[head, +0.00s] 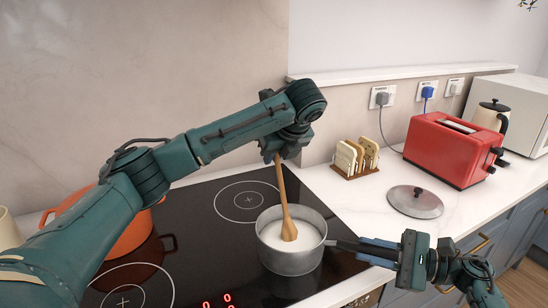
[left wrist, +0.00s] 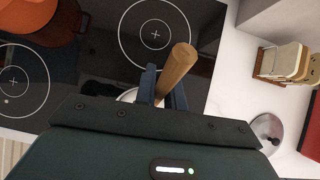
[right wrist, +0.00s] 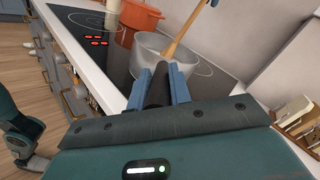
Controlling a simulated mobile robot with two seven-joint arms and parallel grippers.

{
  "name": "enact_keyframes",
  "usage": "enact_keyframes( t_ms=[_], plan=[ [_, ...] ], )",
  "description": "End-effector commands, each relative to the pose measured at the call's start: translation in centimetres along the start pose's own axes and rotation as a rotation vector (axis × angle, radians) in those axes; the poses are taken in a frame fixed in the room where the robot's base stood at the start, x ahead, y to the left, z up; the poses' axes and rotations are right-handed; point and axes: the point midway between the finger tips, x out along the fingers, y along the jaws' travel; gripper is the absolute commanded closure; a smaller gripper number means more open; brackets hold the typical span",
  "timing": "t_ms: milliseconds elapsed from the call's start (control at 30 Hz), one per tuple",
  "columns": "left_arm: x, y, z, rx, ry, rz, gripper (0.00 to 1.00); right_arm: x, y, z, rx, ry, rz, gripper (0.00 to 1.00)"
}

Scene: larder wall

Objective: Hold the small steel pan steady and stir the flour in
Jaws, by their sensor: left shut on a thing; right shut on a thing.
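The small steel pan (head: 290,262) stands on the black hob with white flour (head: 273,236) in it. A wooden spoon (head: 283,205) stands tilted in the pan, its bowl in the flour. My left gripper (head: 281,152) is above the pan, shut on the spoon's upper handle; the handle end (left wrist: 177,66) shows between its fingers in the left wrist view. My right gripper (head: 362,252) is to the right of the pan, shut on the dark pan handle (head: 343,245). In the right wrist view the pan (right wrist: 150,48) lies just beyond the fingers.
An orange pot (head: 130,240) stands at the hob's left, partly behind my left arm. A steel lid (head: 415,201) lies on the counter (head: 340,203) at right. A toast rack (head: 357,158), red toaster (head: 452,150), kettle (head: 492,115) and white microwave (head: 525,112) stand further back.

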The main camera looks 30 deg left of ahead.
Motion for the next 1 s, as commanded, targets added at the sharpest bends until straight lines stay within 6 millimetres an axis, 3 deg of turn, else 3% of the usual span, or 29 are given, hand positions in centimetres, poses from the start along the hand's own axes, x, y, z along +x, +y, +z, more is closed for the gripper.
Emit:
enact_keyframes(
  t_ms=[1000],
  plan=[
    [-4.1,0.0,6.5,-0.002,0.0,0.0,1.0,0.0,-0.1,0.0,0.0,0.0,-0.001,1.0]
  ],
)
